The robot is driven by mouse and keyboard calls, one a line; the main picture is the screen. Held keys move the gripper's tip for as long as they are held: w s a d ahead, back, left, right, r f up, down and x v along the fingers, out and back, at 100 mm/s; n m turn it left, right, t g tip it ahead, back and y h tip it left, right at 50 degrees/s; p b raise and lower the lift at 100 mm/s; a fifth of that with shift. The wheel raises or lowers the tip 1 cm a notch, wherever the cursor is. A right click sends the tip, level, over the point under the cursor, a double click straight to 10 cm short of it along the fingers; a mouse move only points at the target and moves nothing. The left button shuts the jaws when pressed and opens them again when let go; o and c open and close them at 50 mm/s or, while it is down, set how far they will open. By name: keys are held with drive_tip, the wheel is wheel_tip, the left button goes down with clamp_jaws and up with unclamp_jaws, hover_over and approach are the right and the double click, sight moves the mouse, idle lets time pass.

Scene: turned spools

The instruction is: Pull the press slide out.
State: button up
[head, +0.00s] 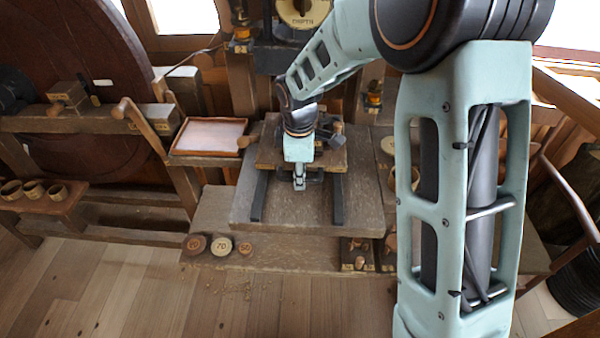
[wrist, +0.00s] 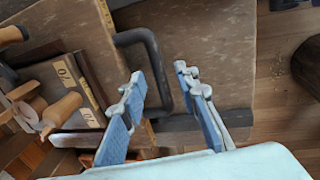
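The press slide (head: 268,158) is a wooden plate with a pale front edge, lying across two dark rails at the back of the wooden bench. Its dark bent bar handle (head: 315,178) sticks out at the front. In the wrist view the handle (wrist: 152,52) runs between the two finger lines. My gripper (head: 299,186) points down at the handle, in front of the slide. In the wrist view my gripper (wrist: 159,82) is open, with a finger on either side of the bar. Contact between fingers and bar cannot be told. The slide (wrist: 68,20) also shows at left there.
The dark left rail (head: 258,197) and right rail (head: 338,201) run forward over bare bench top (head: 298,212). Round numbered discs (head: 220,246) lie at the front left edge. A pale-topped tray (head: 208,137) stands left.

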clamp_jaws()
idle(0.4)
drive_tip(key=shift+s+f, duration=0.1)
